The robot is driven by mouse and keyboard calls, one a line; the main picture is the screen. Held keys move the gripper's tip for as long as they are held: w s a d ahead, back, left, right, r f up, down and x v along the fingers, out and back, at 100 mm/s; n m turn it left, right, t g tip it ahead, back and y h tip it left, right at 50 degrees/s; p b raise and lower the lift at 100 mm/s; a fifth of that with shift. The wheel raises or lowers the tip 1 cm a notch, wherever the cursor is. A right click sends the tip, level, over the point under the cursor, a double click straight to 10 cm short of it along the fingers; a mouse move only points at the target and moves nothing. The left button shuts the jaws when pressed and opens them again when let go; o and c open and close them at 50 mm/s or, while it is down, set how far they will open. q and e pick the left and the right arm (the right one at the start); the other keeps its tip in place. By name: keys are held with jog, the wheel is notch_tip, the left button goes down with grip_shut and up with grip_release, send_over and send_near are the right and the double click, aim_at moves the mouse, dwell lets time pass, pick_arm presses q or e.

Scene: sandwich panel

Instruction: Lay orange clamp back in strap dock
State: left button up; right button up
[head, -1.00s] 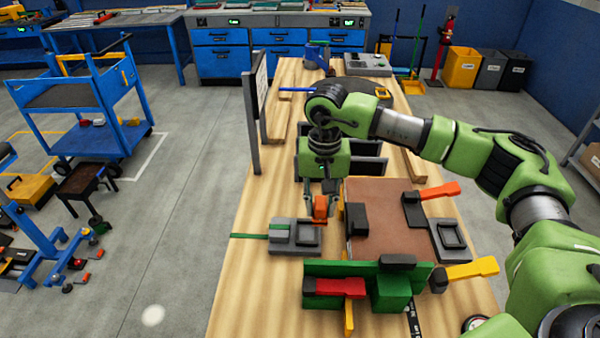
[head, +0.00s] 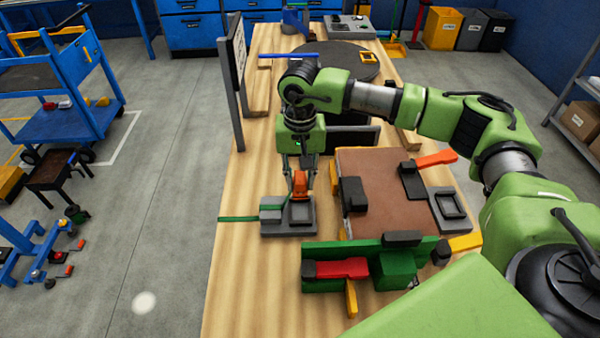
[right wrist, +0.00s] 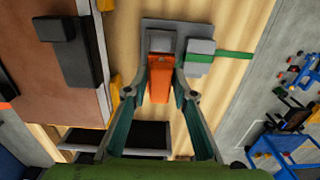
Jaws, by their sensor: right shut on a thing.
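The orange clamp (head: 300,185) is between the fingers of my right gripper (head: 299,172), which is shut on it. In the right wrist view the clamp (right wrist: 160,82) points its dark end at the grey strap dock (right wrist: 150,24). In the head view the strap dock (head: 299,227) lies on the bench under and just in front of the clamp. The clamp overlaps the dock's right recess in view; I cannot tell whether they touch. A green strap (head: 236,219) runs left from the dock. My left gripper is not in view.
Right of the dock stands a brown panel (head: 382,203) with black clamps and an orange-handled one (head: 437,158). In front is a green fixture (head: 322,251) with a red handle (head: 343,268). An empty grey dock (head: 449,204) lies right of the panel. Bench left of the strap is bare.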

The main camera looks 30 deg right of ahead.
notch_tip(320, 180, down, 4)
jog(key=shift+s+r+b, duration=0.1)
jog(key=shift+r+b, duration=0.15)
jog(key=shift+b, duration=0.45)
notch_tip(320, 180, down, 4)
jog(key=b, duration=0.2)
jog(key=shift+b, duration=0.4)
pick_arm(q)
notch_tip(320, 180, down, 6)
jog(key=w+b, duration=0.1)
pick_arm(e)
jog(key=shift+f, duration=0.65)
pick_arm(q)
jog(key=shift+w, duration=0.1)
pick_arm(e)
jog(key=o, duration=1.2)
jog(key=shift+r, duration=0.1)
notch_tip(320, 180, up, 12)
jog(key=shift+f, duration=0.1)
